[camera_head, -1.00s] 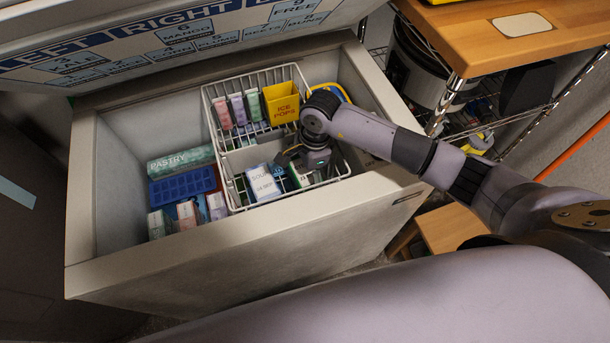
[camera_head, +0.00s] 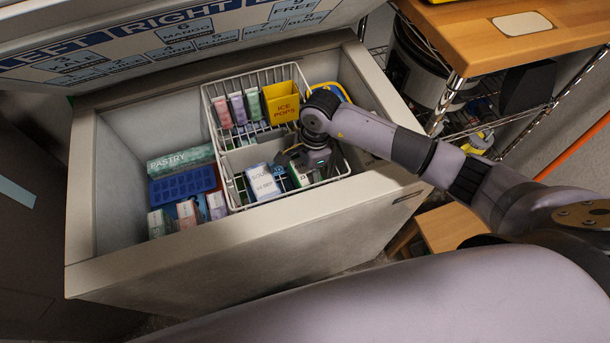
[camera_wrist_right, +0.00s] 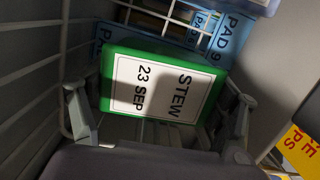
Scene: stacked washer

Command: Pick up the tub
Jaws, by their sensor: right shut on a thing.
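A green-edged tub with a white label reading STEW 23 SEP (camera_wrist_right: 160,86) fills the middle of the right wrist view. My right gripper (camera_wrist_right: 157,112) has a finger on each side of it and is shut on it. In the head view my right gripper (camera_head: 292,160) reaches down into the white wire basket (camera_head: 240,208) in the chest freezer. There the arm and gripper mostly hide the stew tub (camera_head: 300,177). Just left of it is a white-labelled soup tub (camera_head: 263,182). My left gripper is not in view.
A yellow ICE POPS box (camera_head: 282,103) and several small cartons (camera_head: 238,108) stand in the basket's far part. A blue PAD 9 pack (camera_wrist_right: 232,40) lies beside the stew tub. The freezer rim (camera_head: 240,232) surrounds the basket; a wooden-topped shelf (camera_head: 480,40) stands to the right.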

